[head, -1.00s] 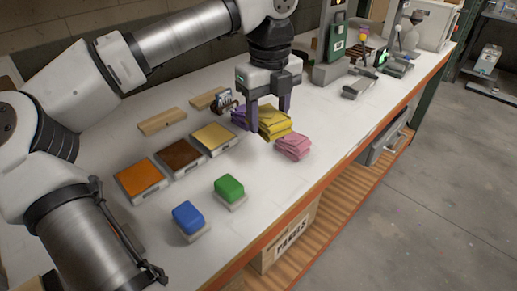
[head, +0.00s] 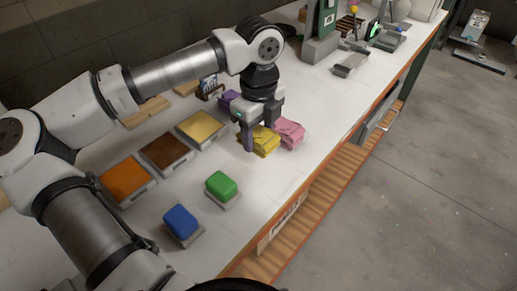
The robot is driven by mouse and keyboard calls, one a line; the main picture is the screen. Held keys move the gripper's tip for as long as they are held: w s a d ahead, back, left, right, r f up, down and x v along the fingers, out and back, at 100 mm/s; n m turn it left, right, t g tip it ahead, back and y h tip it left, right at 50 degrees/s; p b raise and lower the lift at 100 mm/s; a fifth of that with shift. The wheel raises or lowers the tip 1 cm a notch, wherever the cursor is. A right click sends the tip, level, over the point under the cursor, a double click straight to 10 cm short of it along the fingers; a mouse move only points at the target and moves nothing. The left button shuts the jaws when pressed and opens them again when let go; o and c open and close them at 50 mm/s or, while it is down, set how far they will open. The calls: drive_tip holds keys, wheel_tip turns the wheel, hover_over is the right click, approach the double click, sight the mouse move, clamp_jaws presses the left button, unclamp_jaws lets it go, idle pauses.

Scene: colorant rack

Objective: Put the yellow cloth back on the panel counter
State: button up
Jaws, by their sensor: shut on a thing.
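The folded yellow cloth (head: 263,144) is in my gripper (head: 259,134), which is shut on it. One finger shows at the cloth's left side; the other is partly hidden. The cloth is at or just above the white counter (head: 307,92); I cannot tell whether it touches it. A folded pink cloth (head: 291,132) lies right beside it, at the right. A purple cloth (head: 229,97) lies behind, partly hidden by my gripper.
Orange (head: 126,180), brown (head: 165,151) and yellow (head: 203,127) panels lie left of the gripper. A green block (head: 221,184) and a blue block (head: 181,221) sit nearer. The counter's orange front edge (head: 318,169) is at the right. Devices stand at the back.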

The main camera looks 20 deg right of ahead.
sight(259, 164)
wheel_tip(259, 164, down, 6)
drive_tip(key=shift+f+p, duration=0.25)
drive_tip(key=shift+p, duration=0.35)
drive_tip(key=shift+f, duration=0.3)
drive_tip(key=shift+f+b, duration=0.2)
drive_tip(key=shift+b, duration=0.15)
drive_tip(key=o, duration=0.9)
drive_tip(key=shift+r, duration=0.1)
drive_tip(key=shift+c, duration=0.2)
drive_tip(key=shift+r, duration=0.1)
drive_tip(key=shift+r+p, duration=0.2)
drive_tip(key=shift+p, duration=0.2)
wheel_tip(259, 164, up, 12)
drive_tip(key=shift+f+b, duration=0.15)
drive_tip(key=shift+b, duration=1.05)
